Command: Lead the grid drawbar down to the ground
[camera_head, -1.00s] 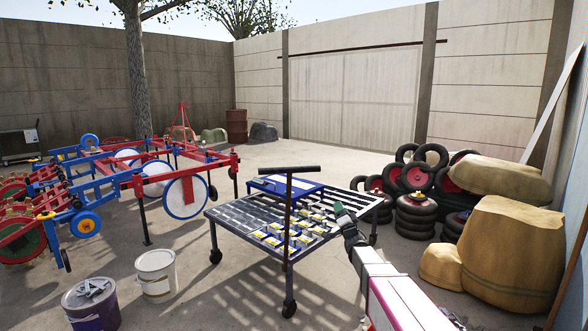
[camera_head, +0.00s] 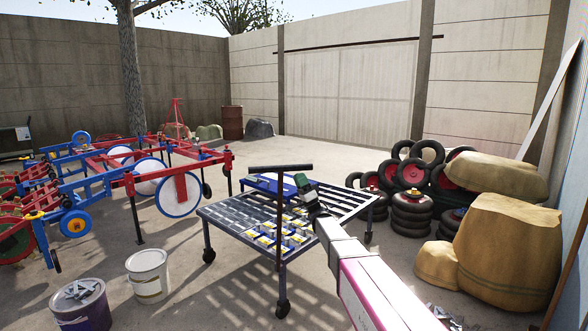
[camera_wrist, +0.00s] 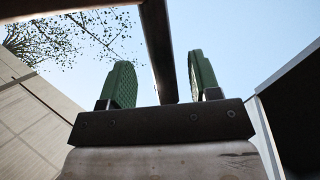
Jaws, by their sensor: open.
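The grid drawbar (camera_head: 279,215) is a dark upright post with a crossbar on top, standing at the near edge of the wheeled grid cart (camera_head: 216,222). My gripper (camera_head: 301,181) is just right of the post in the head view, a little below crossbar height. In the wrist view, my gripper (camera_wrist: 162,80) has its two green fingers apart. The dark drawbar post (camera_wrist: 160,50) runs between them in the picture, with the crossbar going off to the upper left. No finger visibly touches the post. Its depth between the fingers is hard to tell.
The cart carries several yellow-and-white boxes (camera_head: 268,240) and a blue case (camera_head: 268,186). A red-and-blue implement (camera_head: 110,180) stands left, two buckets (camera_head: 149,275) front left. Tyres (camera_head: 413,212) and tan sacks (camera_head: 508,250) are right. Ground before the cart is clear.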

